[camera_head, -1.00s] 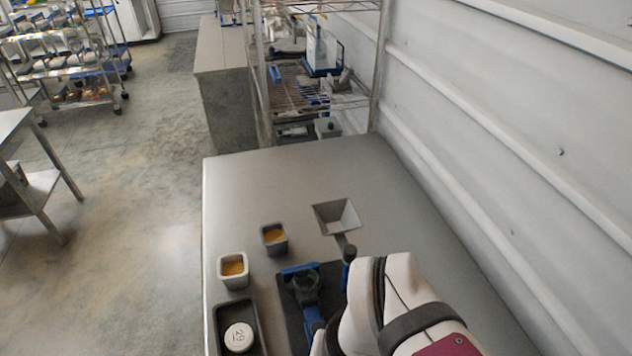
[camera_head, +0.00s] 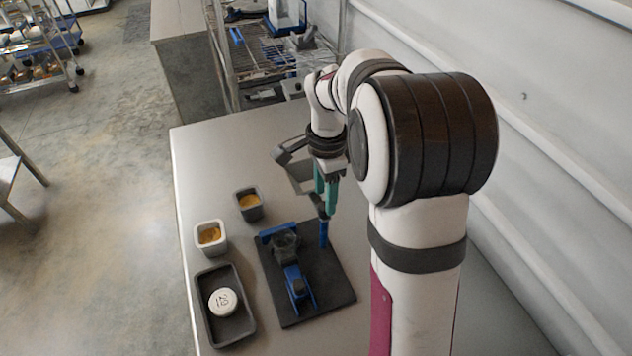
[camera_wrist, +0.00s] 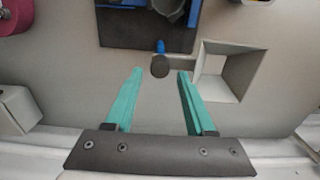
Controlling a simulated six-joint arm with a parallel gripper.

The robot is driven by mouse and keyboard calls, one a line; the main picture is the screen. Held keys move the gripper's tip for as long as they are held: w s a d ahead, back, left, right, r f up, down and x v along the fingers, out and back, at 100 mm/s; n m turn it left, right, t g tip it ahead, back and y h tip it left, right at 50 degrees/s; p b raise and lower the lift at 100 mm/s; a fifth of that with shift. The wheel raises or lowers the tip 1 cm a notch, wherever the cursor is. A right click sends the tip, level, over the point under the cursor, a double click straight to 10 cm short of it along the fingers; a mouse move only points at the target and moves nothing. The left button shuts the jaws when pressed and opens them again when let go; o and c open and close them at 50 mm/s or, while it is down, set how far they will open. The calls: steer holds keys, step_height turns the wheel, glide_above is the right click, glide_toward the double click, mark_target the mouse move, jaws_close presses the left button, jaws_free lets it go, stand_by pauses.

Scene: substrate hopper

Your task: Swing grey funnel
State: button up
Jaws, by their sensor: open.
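The grey funnel (camera_head: 300,176) is a square, open-topped hopper beyond the dark base plate (camera_head: 335,292) in the head view, partly hidden by my arm. In the wrist view the funnel (camera_wrist: 244,68) lies to the right of my right finger. A thin grey arm joins it to a post with a dark round knob (camera_wrist: 160,66) and blue below. The blue post (camera_head: 323,233) stands at the plate's far edge. My gripper (camera_wrist: 160,72) is open and empty, with green fingers pointing down. In the wrist view the knob appears between the fingertips; contact is not visible.
A blue-and-dark device (camera_head: 287,245) stands on the plate. Left of it are a white cup (camera_head: 197,243), a dark cup (camera_head: 240,211), both with yellowish contents, and a dark tray (camera_head: 245,330) holding a white disc (camera_head: 222,302). The table's left edge is near the cups.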

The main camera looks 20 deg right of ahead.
step_height(320, 180, down, 4)
steer(key=shift+r, duration=0.15)
steer(key=m, duration=0.3)
steer(key=shift+r+m, duration=0.1)
steer(key=shift+m, duration=0.3)
steer(key=m, duration=0.5)
steer(key=shift+m, duration=0.4)
steer(key=m, duration=0.8)
jaws_close()
